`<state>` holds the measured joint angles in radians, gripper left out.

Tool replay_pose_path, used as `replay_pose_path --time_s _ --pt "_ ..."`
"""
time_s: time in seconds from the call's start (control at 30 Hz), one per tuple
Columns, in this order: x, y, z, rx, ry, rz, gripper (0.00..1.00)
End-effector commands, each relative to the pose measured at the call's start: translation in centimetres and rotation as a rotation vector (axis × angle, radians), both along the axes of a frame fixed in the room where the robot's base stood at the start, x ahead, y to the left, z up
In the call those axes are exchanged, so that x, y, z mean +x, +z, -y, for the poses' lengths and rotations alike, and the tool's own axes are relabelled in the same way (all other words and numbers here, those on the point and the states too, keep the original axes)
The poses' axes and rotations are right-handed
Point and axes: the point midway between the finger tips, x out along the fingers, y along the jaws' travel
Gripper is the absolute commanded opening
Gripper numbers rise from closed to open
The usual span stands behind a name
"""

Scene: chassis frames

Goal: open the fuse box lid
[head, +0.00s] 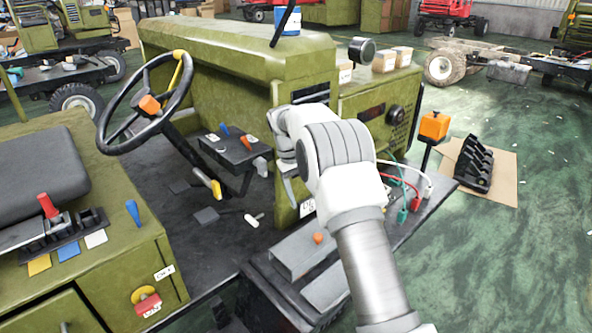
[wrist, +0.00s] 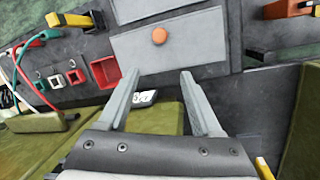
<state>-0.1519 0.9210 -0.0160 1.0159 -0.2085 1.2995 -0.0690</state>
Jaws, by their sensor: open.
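A light grey flat lid (head: 298,257) with a round orange knob (head: 318,238) lies flat and shut on the dark step beside the tractor. I take it for the fuse box lid. In the wrist view the grey lid (wrist: 200,40) and its orange knob (wrist: 159,36) are ahead of my gripper. My gripper (wrist: 161,76) is open and empty, its two fingertips apart, just short of the lid's near edge in the picture. In the head view my gripper (head: 291,184) is partly hidden by my wrist, above and left of the lid.
Red, green and white cables (head: 400,190) lie right of my arm; the wrist view shows red and white sockets (wrist: 75,77) left of the lid. A steering wheel (head: 146,103), yellow-tipped lever (head: 215,187) and olive body panels stand left. Open green floor (head: 500,260) lies right.

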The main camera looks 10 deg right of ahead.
Motion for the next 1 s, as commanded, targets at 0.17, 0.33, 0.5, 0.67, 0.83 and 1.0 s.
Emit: replay_pose_path --time_s 0.17,0.33,0.5,0.67,0.83,1.0 --pt "0.3 4.5 -1.1 0.001 0.002 0.004 0.66" --pt "0.5 7.6 -1.7 0.000 0.001 0.002 0.66" --pt "0.5 9.0 -2.1 0.000 0.000 0.000 0.66" --pt "0.5 9.4 -2.2 0.000 0.000 -0.001 0.66" --pt "0.5 9.4 -2.2 0.000 0.000 -0.001 0.66" --pt "0.2 10.2 -2.0 0.004 -0.003 0.009 0.66"
